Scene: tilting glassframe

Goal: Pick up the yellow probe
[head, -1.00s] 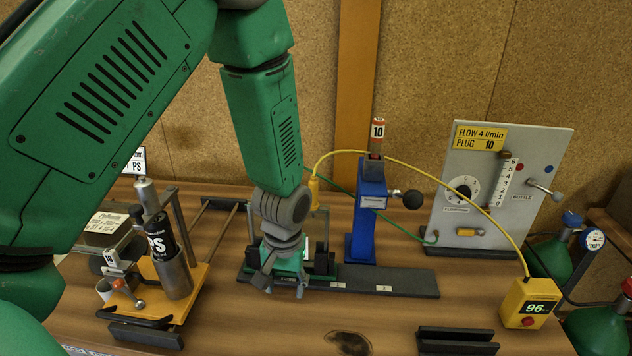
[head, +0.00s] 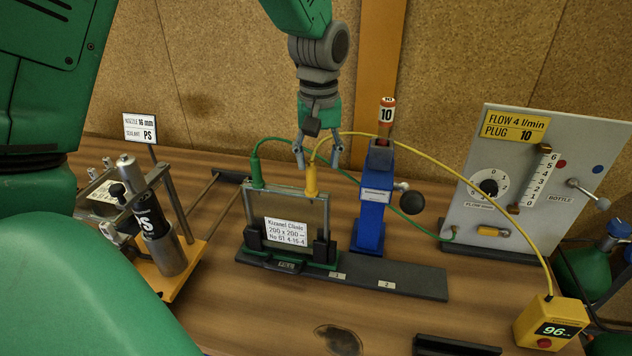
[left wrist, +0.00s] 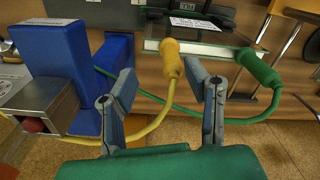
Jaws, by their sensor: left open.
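The yellow probe (head: 310,178) stands upright at the top edge of the glass frame (head: 292,205), towards its right side. Its yellow cable runs over to the yellow meter box (head: 550,322). My left gripper (head: 319,160) is open just above and beside the probe in the head view. In the left wrist view the yellow probe (left wrist: 171,58) lies ahead of and between the two spread fingertips of my left gripper (left wrist: 162,78); no grip on it shows. The green probe (head: 256,170) stands at the frame's left side. My right gripper is not in view.
A blue post (head: 370,215) with a red-tipped plug stands right of the frame, close to my left gripper. A flow panel (head: 535,180) is farther right. A sealant tool on an orange base (head: 165,285) stands left. The green cable crosses behind the frame.

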